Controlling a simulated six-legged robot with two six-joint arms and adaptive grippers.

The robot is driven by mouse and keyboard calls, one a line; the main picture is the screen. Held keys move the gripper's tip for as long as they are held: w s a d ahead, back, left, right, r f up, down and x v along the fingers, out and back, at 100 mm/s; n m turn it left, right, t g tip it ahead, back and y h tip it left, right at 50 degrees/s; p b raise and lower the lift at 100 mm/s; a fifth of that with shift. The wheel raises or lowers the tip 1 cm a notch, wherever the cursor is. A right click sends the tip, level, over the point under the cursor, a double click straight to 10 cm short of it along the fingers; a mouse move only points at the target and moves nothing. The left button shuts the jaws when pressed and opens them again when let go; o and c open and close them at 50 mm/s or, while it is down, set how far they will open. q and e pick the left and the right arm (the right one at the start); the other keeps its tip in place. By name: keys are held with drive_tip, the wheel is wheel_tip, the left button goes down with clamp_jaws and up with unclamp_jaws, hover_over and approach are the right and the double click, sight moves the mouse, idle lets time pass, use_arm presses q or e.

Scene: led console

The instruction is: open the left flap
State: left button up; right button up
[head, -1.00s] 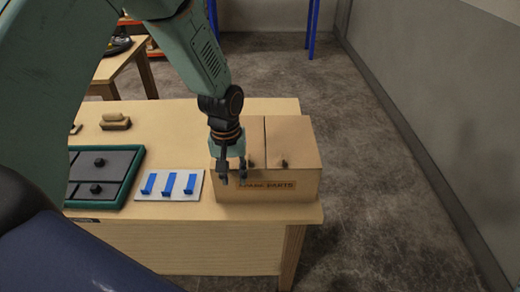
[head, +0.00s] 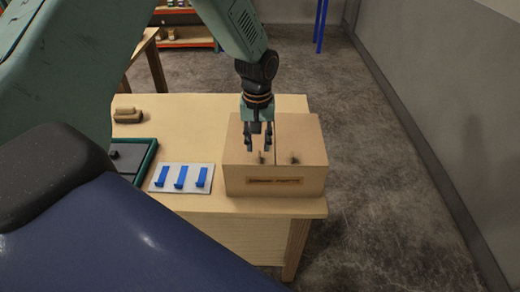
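A cardboard box (head: 240,180) with a printed label stands at the right end of the wooden table. Its top has a left flap (head: 238,135) and a right flap (head: 303,133), both lying closed with a seam between them. Each flap has a small dark tab near its front edge: the left tab (head: 262,157) and the right tab (head: 294,160). My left gripper (head: 259,149) points down over the left flap, its fingers apart just above and behind the left tab. Nothing shows between the fingers; contact cannot be told. My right gripper is not in view.
A white plate with blue hooks (head: 181,178) lies left of the box. A teal-edged dark tray (head: 132,158) and a wooden-handled brush (head: 127,115) lie farther left. The wooden table (head: 200,110) is bare behind the plate. A grey wall (head: 440,100) stands at the right.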

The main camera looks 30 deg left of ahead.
sight(259, 153)
use_arm(q)
wheel_tip(259, 153, down, 4)
drive_tip(key=shift+w+a+r, duration=0.1)
drive_tip(key=shift+w+r, duration=0.05)
drive_tip(key=shift+r, duration=0.1)
drive_tip(key=shift+w+d+f, duration=0.1)
drive_tip(key=shift+d+f, duration=0.05)
drive_tip(key=shift+d, duration=0.25)
drive_tip(key=shift+s+a, duration=0.25)
drive_tip(key=shift+a, duration=0.05)
drive_tip(key=shift+c, duration=0.3)
drive_tip(key=shift+a, duration=0.15)
drive_tip(key=shift+c, duration=0.9)
drive_tip(key=shift+w+d, duration=0.2)
drive_tip(key=shift+d, duration=0.1)
clamp_jaws()
drive_tip(key=shift+s+a, duration=0.1)
drive_tip(key=shift+s, duration=0.05)
